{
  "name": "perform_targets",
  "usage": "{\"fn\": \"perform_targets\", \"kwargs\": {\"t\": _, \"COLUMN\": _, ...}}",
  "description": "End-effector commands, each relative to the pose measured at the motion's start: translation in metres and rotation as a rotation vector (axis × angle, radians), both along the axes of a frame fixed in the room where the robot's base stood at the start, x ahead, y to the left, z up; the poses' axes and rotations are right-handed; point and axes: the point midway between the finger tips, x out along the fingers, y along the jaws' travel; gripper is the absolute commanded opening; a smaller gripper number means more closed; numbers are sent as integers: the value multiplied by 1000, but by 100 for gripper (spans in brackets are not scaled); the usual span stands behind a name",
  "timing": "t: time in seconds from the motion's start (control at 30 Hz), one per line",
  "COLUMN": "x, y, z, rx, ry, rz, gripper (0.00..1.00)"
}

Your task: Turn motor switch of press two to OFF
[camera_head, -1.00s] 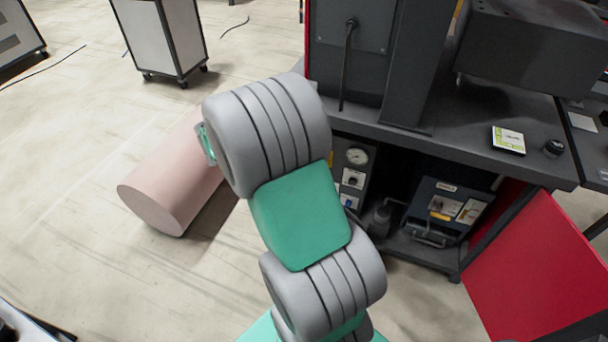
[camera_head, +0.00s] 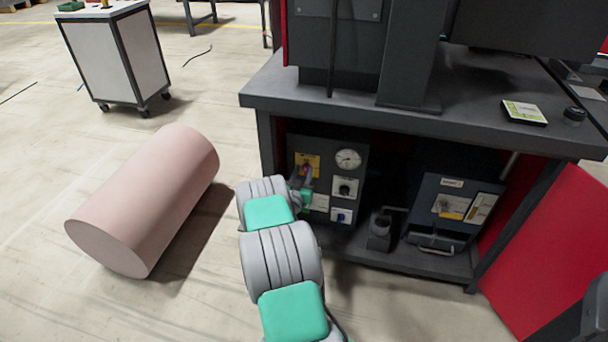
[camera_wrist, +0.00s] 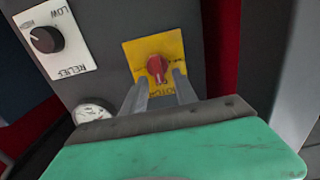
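The motor switch (camera_wrist: 157,68) is a red knob on a yellow plate (camera_wrist: 134,49), with lettering too small to read fully. In the wrist view it lies just beyond and between the two fingertips of my gripper (camera_wrist: 160,80). The fingers are apart, one on each side of the knob, with no clear contact. In the head view the yellow plate (camera_head: 314,159) is at the upper left of the dark control panel under the bench. My gripper (camera_head: 305,183) is close in front of it, partly hidden by my wrist. I cannot tell the switch's setting.
A pressure gauge (camera_head: 348,159) and a black relief knob (camera_head: 344,187) share the panel. The bench top (camera_head: 360,117) overhangs the panel. A dark unit (camera_head: 452,205) stands right on the lower shelf. A pink cylinder (camera_head: 150,200) lies on the floor at left.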

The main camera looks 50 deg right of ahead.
Motion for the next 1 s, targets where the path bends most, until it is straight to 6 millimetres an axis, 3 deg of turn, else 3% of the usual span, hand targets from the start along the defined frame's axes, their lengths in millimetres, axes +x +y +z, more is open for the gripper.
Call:
{"fn": "perform_targets", "kwargs": {"t": 0.27, "x": 0, "y": -6, "z": 1, "rx": 0, "ry": 1, "rz": -3, "gripper": 35}}
{"fn": "perform_targets", "kwargs": {"t": 0.7, "x": 0, "y": -6, "z": 0, "rx": 1, "ry": 1, "rz": -3, "gripper": 0}}
{"fn": "perform_targets", "kwargs": {"t": 1.0, "x": 0, "y": -6, "z": 0, "rx": 1, "ry": 1, "rz": -3, "gripper": 0}}
